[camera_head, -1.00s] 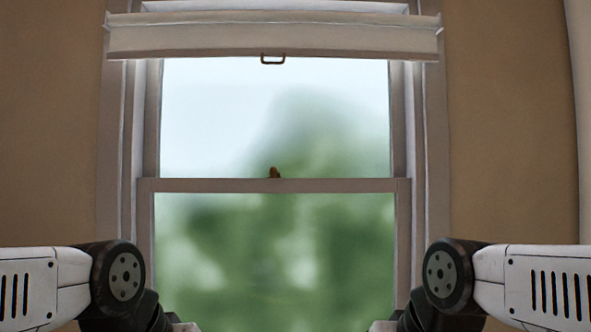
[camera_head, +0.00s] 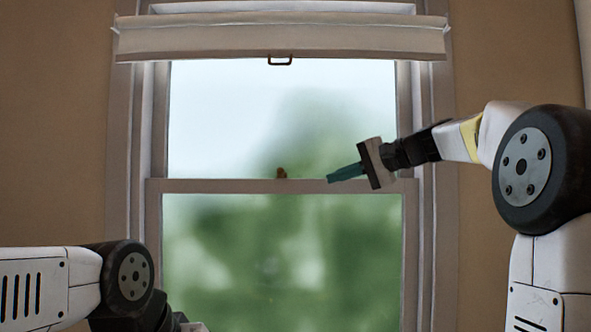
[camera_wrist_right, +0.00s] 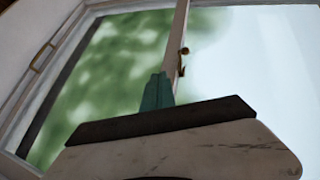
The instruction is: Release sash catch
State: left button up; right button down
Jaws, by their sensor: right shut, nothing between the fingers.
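The sash catch (camera_head: 281,173) is a small brass-brown piece on top of the meeting rail (camera_head: 230,186), near the middle of the window. It also shows in the right wrist view (camera_wrist_right: 183,57), on the rail ahead of the fingers. My right gripper (camera_head: 330,179) has teal fingers, shut and empty, pointing left toward the catch. Its tips are to the right of the catch with a gap between them. In the right wrist view the fingers (camera_wrist_right: 158,82) appear close together beside the rail. My left arm is low at the left, and its fingers are not visible.
A rolled white blind (camera_head: 200,38) with a small pull handle (camera_head: 280,61) hangs across the window top. Window side frames (camera_head: 135,140) and tan walls (camera_head: 60,130) stand on both sides. A brass handle (camera_wrist_right: 42,57) shows at left in the right wrist view.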

aim_at(281, 172)
jog(key=shift+t+y, duration=0.3)
jog(key=shift+y, duration=0.6)
jog(key=w+r, duration=0.1)
jog(key=w+d+r, duration=0.1)
jog(key=r, duration=0.1)
jog(key=w+d+r, duration=0.1)
jog(key=shift+r, duration=0.2)
jog(key=shift+a, duration=0.1)
jog(key=s+a+x, duration=0.1)
jog(key=s+x, duration=0.1)
jog(key=x, duration=1)
jog(key=shift+a+f, duration=0.3)
jog(key=shift+a, duration=0.3)
jog(key=shift+w, duration=0.1)
jog(key=shift+a, duration=0.1)
